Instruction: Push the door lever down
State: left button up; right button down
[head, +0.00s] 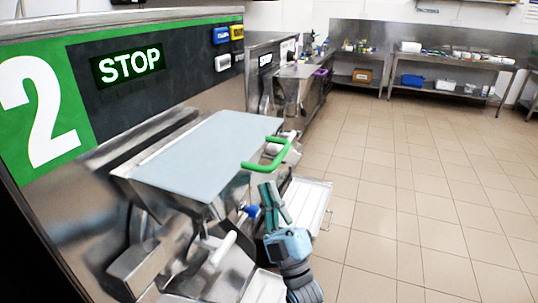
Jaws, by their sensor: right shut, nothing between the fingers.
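A bright green bent lever (262,163) sticks out at the right side of the front of the near batch freezer (100,190). A lower pale lever (222,249) with a blue end (252,211) sits under the freezer's front. I cannot tell from the picture alone which one is the door lever. My right gripper (269,187) comes up from the bottom, shut and empty, with its teal fingers pointing up. Its tips appear just below the green lever, and contact is not clear. My left gripper is not in view.
A grey-blue sloping lid (212,148) covers the freezer's front. A pale tray (306,203) is behind my right gripper. A second freezer (290,88) stands farther back. Steel tables (449,60) line the back wall. The tiled floor (420,190) at right is clear.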

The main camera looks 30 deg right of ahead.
jog(key=shift+w, duration=0.1)
jog(key=w+d+r+p, duration=0.2)
jog(key=w+d+r, duration=0.1)
jog(key=w+r, duration=0.2)
jog(key=shift+w, duration=1.15)
